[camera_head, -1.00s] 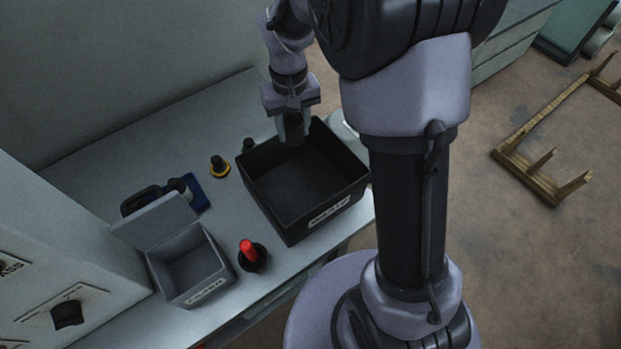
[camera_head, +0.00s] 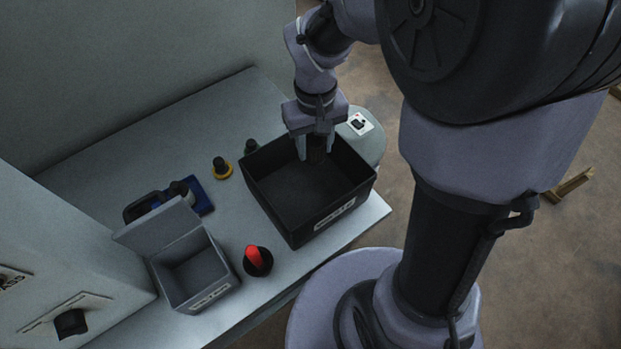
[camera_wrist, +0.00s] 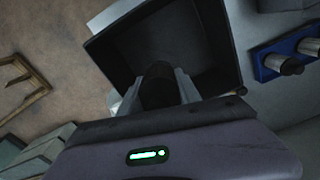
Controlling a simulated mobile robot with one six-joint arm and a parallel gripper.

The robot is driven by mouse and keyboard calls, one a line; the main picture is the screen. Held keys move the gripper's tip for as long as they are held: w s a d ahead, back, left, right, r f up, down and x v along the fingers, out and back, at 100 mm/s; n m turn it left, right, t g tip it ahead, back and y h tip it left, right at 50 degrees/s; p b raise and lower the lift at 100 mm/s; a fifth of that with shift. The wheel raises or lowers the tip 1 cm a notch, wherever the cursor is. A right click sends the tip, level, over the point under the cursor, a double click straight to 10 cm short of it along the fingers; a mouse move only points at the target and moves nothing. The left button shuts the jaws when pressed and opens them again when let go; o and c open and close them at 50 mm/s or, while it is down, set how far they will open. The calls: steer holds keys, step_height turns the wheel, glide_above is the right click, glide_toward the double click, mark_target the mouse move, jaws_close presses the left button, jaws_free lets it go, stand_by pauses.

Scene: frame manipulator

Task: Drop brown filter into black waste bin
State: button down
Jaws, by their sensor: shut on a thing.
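The black waste bin (camera_head: 330,213) stands on the workbench, open at the top, with a white label on its front. My gripper (camera_head: 315,154) points down at the bin's back right part and is shut on the dark brown filter (camera_head: 316,151). In the wrist view, the filter (camera_wrist: 158,88) shows as a dark cylinder between the two fingers of my gripper (camera_wrist: 160,90), with the inside of the bin (camera_wrist: 205,35) beyond it. I cannot tell how far the fingertips are below the rim.
A grey lidded box (camera_head: 196,272) stands open at the front left. Beside it are a red-topped knob (camera_head: 255,259), a yellow-ringed black part (camera_head: 222,168) and a blue holder (camera_head: 203,197). A white card (camera_head: 360,123) lies behind the bin.

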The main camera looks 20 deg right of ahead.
step_height(320, 180, down, 6)
steer(key=b, duration=0.5)
steer(key=c, duration=0.8)
jaws_free()
steer(key=shift+o, duration=0.2)
steer(key=shift+r, duration=0.1)
step_height(320, 180, up, 17)
steer(key=p, duration=0.7)
steer(key=shift+r+p, duration=0.2)
steer(key=shift+p, duration=0.15)
